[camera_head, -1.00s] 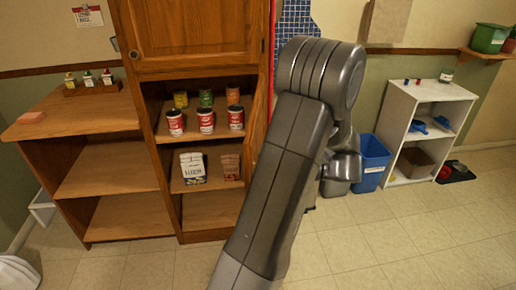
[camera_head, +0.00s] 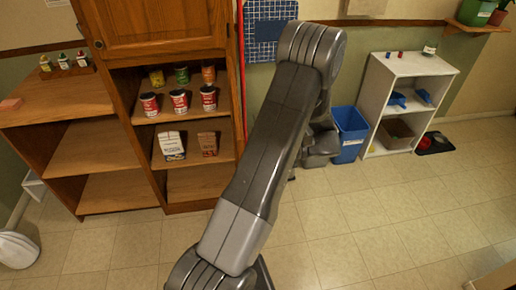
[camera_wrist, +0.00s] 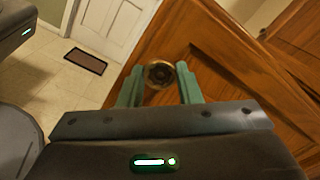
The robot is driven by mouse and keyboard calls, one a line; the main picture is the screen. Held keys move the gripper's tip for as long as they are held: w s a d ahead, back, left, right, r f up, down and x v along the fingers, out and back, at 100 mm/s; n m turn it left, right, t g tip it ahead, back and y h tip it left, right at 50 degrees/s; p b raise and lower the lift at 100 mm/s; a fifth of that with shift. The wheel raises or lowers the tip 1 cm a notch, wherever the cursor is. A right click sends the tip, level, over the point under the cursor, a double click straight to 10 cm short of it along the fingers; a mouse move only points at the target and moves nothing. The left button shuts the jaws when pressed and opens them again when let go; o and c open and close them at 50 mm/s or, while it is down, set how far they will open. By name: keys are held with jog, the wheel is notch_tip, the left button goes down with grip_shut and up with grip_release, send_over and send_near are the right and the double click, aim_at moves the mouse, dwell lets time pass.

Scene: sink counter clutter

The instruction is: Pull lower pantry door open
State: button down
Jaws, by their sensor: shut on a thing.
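In the wrist view, my gripper (camera_wrist: 159,68) has its two green fingers on either side of a round dark metal knob (camera_wrist: 158,77) and is shut on it. The knob sits near the edge of a tilted brown wooden panelled door (camera_wrist: 235,65). In the head view, the wooden pantry (camera_head: 128,165) has a closed upper door (camera_head: 160,25). Its lower part shows open shelves with several cans (camera_head: 180,101) and two cartons (camera_head: 171,146). My arm crosses the middle of that view; my gripper and the held door are not clearly visible there.
A blue bin (camera_head: 349,134) and a white shelf unit (camera_head: 405,95) stand to the right. An open wooden shelf unit (camera_head: 55,110) adjoins the pantry on the left. Tiled floor (camera_head: 370,215) in front is mostly clear. The wrist view shows a dark mat (camera_wrist: 86,61) by a white door (camera_wrist: 112,30).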

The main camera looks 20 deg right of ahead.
jog(key=shift+f, duration=0.15)
jog(key=c, duration=1)
grip_release()
jog(key=shift+c, duration=0.2)
jog(key=shift+d, duration=0.1)
